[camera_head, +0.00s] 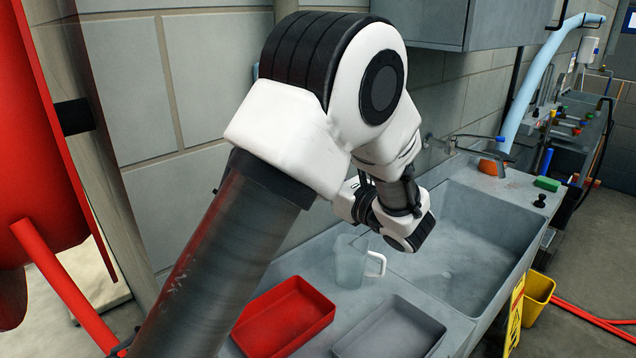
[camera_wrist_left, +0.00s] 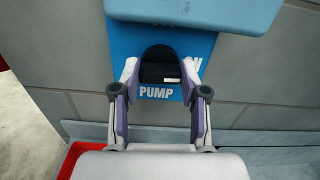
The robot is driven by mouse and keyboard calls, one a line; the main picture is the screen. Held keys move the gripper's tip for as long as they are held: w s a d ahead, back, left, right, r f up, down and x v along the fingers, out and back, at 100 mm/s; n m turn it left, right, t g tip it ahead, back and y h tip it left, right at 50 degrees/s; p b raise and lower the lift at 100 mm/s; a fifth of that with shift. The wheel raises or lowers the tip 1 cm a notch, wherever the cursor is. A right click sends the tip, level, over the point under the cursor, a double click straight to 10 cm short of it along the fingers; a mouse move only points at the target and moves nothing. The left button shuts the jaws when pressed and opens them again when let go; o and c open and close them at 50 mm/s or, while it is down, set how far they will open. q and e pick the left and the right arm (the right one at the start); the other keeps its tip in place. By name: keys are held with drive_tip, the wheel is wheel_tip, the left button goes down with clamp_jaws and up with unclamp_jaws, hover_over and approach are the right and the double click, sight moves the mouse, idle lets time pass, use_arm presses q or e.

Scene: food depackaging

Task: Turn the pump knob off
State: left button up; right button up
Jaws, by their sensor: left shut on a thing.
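The black pump knob (camera_wrist_left: 158,66) sits on a blue panel marked PUMP (camera_wrist_left: 156,93) in the left wrist view. A short white pointer mark on the knob lies to the right, roughly level. My left gripper (camera_wrist_left: 161,80) has one finger on each side of the knob and is shut on it. In the head view my left arm crosses the middle and hides the knob, the panel and the gripper. My right gripper is in neither view.
A light-blue box (camera_wrist_left: 200,12) overhangs the panel. Below my arm are a red tray (camera_head: 285,318), a grey tray (camera_head: 395,330) and a clear jug (camera_head: 350,262) on the counter. A metal sink (camera_head: 470,250) lies to the right. A yellow bucket (camera_head: 537,292) stands on the floor.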

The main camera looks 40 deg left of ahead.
use_arm(q)
drive_tip(key=n+b, duration=1.7)
drive_tip(key=b, duration=0.9)
drive_tip(key=shift+a, duration=0.1)
drive_tip(key=shift+r, duration=0.1)
drive_tip(key=o, duration=1.1)
drive_tip(key=shift+a, duration=0.1)
drive_tip(key=shift+o, duration=0.2)
